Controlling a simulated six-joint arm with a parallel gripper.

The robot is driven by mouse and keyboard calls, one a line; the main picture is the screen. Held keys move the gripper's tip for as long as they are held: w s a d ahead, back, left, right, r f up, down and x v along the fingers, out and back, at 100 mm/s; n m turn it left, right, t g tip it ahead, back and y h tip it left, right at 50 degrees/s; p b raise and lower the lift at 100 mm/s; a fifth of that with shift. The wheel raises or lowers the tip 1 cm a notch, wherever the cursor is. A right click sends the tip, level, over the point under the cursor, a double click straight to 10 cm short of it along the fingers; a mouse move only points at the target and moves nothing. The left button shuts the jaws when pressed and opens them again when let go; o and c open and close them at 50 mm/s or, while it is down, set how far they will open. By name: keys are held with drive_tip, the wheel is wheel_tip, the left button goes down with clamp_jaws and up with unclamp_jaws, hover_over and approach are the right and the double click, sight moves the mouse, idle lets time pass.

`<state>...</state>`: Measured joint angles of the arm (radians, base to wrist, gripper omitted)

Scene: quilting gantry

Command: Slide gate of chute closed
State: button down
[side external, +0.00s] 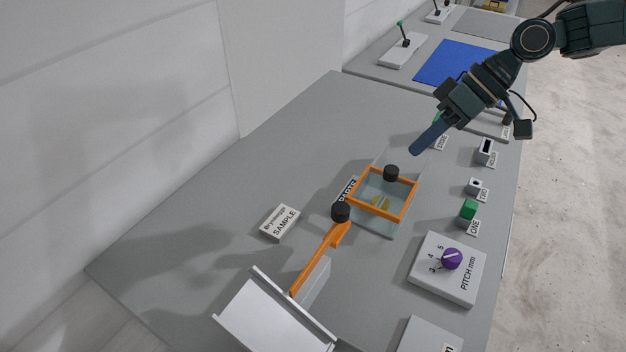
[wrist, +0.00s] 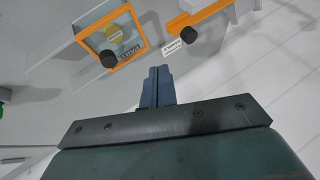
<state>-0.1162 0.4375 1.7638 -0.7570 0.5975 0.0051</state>
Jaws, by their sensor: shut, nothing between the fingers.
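The white chute (side external: 262,318) stands at the front of the table in the side view. An orange arm (side external: 316,262) with a black knob (side external: 341,211) runs back from it; this looks like the gate's part, but how far the gate is open I cannot tell. The orange arm (wrist: 208,14) and its knob (wrist: 189,35) also show at the top of the wrist view. My gripper (side external: 418,150) is shut and empty, above the table and well behind the chute. Its closed fingers (wrist: 157,75) touch nothing in the wrist view.
An orange-framed clear box (side external: 408,203) with a black knob (side external: 391,172) and something yellow inside stands between my gripper and the chute. A SAMPLE block (side external: 280,222) lies left. A purple dial (side external: 451,258) and green block (side external: 468,209) are right. The left tabletop is mostly clear.

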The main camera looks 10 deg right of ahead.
drive_tip(key=shift+w+a+f, duration=0.25)
drive_tip(key=shift+a+f, duration=0.15)
drive_tip(key=shift+f, duration=0.05)
drive_tip(key=s+a+f, duration=0.1)
drive_tip(key=a+f, duration=0.7)
drive_tip(key=a, duration=0.1)
drive_tip(key=shift+s+a, duration=0.15)
drive_tip(key=shift+s, duration=0.1)
idle(0.5)
